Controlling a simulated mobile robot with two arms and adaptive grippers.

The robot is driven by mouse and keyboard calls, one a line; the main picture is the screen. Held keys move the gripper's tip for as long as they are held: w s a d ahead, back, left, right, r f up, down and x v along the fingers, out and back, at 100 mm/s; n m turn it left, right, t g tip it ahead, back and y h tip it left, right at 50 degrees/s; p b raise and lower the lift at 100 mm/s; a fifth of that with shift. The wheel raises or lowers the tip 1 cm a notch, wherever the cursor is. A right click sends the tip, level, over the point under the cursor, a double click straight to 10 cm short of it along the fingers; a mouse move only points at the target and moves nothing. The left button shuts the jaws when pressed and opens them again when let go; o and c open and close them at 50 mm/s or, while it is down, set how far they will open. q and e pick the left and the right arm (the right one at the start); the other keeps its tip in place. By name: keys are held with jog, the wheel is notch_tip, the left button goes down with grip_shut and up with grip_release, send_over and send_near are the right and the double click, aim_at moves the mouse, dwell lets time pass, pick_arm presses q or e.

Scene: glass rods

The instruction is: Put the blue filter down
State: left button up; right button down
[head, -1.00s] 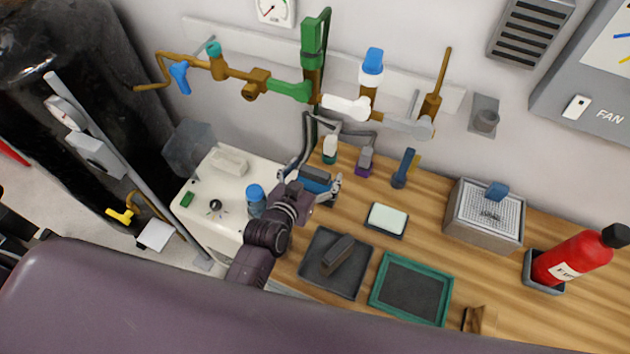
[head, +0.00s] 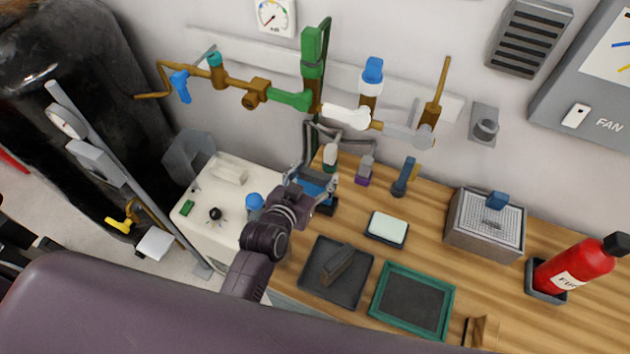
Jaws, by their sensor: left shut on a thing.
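The blue filter (head: 314,187) is a bright blue piece at the left end of the wooden bench. My left gripper (head: 312,181) is around it, with one finger at its left and one at its right, shut on it. A dark holder or tray (head: 327,206) shows just below and to the right of the filter. My wrist hides part of the filter and holder, so I cannot tell whether the filter touches it. My right gripper is not in view.
A white machine (head: 232,195) with a blue-capped bottle (head: 254,202) stands left of the bench. A dark tray (head: 318,284), a white pad (head: 388,226), a green-framed tray (head: 447,300) and a perforated metal box (head: 462,244) lie to the right. Pipes and valves line the wall.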

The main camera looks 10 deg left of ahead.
pick_arm(q)
notch_tip(320, 180, up, 7)
jog(key=shift+r+b, duration=0.1)
jog(key=shift+b, duration=0.25)
jog(key=shift+s+a+f, duration=0.1)
jog(key=shift+a+f, duration=0.15)
jog(key=shift+a, duration=0.1)
jog(key=s+a+m+g+h+b, duration=0.1)
jog(key=s+a+m+h+b, duration=0.15)
jog(key=a, duration=0.45)
jog(key=s+r+m+g+h+b, duration=0.3)
jog(key=s+r+m+h, duration=0.3)
jog(key=s+r, duration=0.3)
jog(key=shift+s+g, duration=0.7)
jog(key=shift+g, duration=0.2)
